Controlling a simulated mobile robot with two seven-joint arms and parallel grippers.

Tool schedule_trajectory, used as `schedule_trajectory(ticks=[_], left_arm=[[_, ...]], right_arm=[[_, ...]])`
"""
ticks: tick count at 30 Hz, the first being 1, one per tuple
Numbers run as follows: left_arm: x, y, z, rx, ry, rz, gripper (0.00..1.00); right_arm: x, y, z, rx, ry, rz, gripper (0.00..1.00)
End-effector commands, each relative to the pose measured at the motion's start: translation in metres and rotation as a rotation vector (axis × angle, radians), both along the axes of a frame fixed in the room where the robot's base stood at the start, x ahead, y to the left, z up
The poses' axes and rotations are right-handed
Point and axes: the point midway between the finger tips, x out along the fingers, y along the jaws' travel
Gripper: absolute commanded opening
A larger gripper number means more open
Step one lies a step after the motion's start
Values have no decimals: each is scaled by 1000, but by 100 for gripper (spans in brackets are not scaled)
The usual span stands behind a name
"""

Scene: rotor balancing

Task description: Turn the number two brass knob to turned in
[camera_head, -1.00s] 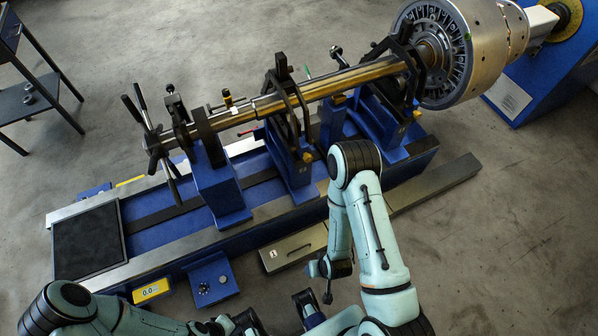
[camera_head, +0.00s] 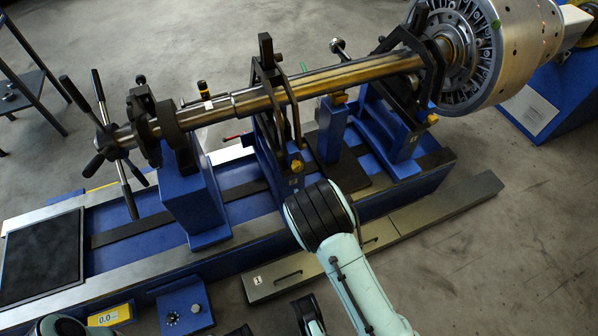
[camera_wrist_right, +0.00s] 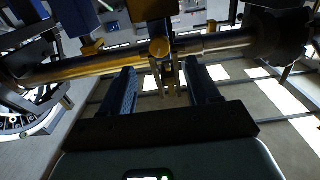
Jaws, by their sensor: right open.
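Small brass knobs sit on the blue supports under the shaft. In the head view one knob (camera_head: 297,166) is on the middle support and another (camera_head: 432,118) on the right support; I cannot read their numbers. In the right wrist view, which is upside down, a brass knob (camera_wrist_right: 159,48) lies just beyond the gap between the fingers of my right gripper (camera_wrist_right: 163,80), which is open and empty. In the head view my right arm hides this gripper. Dark parts at the bottom edge may be my left gripper (camera_head: 275,325), mostly cut off.
The long shaft (camera_head: 335,78) lies across the blue stand and ends in a large slotted rotor (camera_head: 540,45) at the right. A spoked handwheel (camera_head: 105,138) is at the left end. The floor at lower right is clear.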

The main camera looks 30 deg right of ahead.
Motion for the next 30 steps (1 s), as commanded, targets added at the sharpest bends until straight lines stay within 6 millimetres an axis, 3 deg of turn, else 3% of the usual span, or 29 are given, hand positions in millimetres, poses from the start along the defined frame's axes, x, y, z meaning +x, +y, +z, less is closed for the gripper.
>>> schedule_trajectory(ticks=[6, 12, 25, 30], left_arm=[[-15, 2, -14, -2, 51, 3, 0], [-26, 4, -22, -4, 87, 6, 0], [-31, 4, -24, -5, 102, 7, 0], [-30, 4, -24, -5, 102, 7, 0]], right_arm=[[47, -2, -1, 0, -3, 2, 61], [74, -4, -1, 1, 0, 0, 61], [83, -5, -1, 1, 2, -1, 61], [83, -5, -1, 1, 2, -1, 6]])
